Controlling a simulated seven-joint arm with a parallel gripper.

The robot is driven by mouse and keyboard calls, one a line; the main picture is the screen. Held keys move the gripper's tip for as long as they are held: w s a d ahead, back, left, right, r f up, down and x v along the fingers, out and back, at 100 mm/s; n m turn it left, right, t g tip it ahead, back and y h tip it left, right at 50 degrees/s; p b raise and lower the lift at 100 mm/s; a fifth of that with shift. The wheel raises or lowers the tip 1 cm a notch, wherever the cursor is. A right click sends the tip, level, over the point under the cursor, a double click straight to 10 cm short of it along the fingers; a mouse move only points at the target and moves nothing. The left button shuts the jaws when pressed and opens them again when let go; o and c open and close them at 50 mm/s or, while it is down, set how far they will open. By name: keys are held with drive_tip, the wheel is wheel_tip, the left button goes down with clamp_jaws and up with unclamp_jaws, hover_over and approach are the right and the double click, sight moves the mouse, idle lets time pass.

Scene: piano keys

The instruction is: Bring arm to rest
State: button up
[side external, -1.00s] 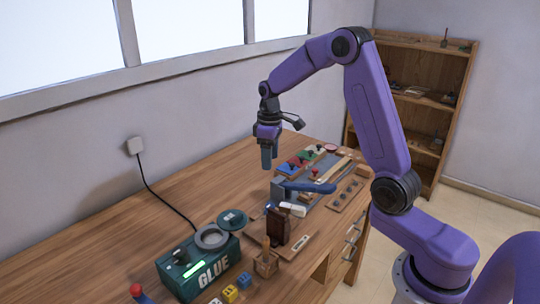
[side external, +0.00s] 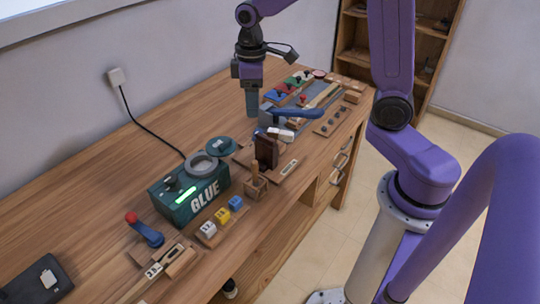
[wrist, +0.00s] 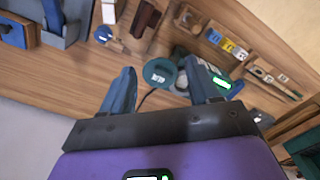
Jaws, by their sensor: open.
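My purple arm reaches in from the right over the wooden workbench (side external: 90,185). My gripper (side external: 252,104) points down, beside the blue lever (side external: 298,114) and to its left in the side view. In the wrist view my gripper (wrist: 162,88) has its two blue fingers wide apart, with nothing held between them. The round dark green lid (wrist: 160,73) shows beyond and between the fingers. Whether the fingertips touch the bench is hard to tell.
A green glue box (side external: 188,190) with a lit strip stands mid-bench. Near it are a brown upright block (side external: 266,150), coloured cubes (side external: 221,215) and a red-knobbed lever (side external: 145,230). A black cable runs to the wall socket (side external: 116,77). The bench's back left is bare.

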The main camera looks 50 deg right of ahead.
drive_tip(key=s+a+n, duration=0.3)
drive_tip(key=s+n, duration=0.2)
drive_tip(key=s, duration=2)
drive_tip(key=shift+r, duration=0.2)
